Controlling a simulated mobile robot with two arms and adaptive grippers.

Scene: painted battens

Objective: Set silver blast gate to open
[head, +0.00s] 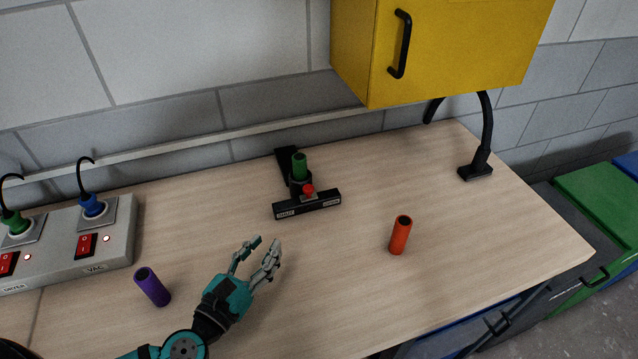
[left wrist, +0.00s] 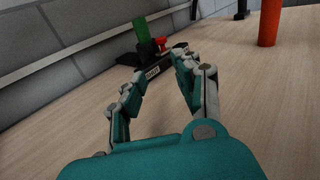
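No plainly silver blast gate stands out in these views. A black fitting (head: 288,211) with small labels, too small to read surely, lies on the bench near the back wall. A green cylinder (head: 300,166) stands upright on it, and a red knob (head: 309,190) sits in front of the cylinder. My left gripper (head: 259,252) is open and empty, in front of the fitting and apart from it. In the left wrist view its spread fingers (left wrist: 162,78) point toward the fitting, partly hiding its bar. My right gripper is not in view.
A purple cylinder (head: 153,287) and an orange cylinder (head: 400,235) stand on the bench (head: 330,275). A grey switch box (head: 120,240) with red switches is at left. A yellow cabinet (head: 450,50) overhangs the back; a black curved stand (head: 478,165) is at right.

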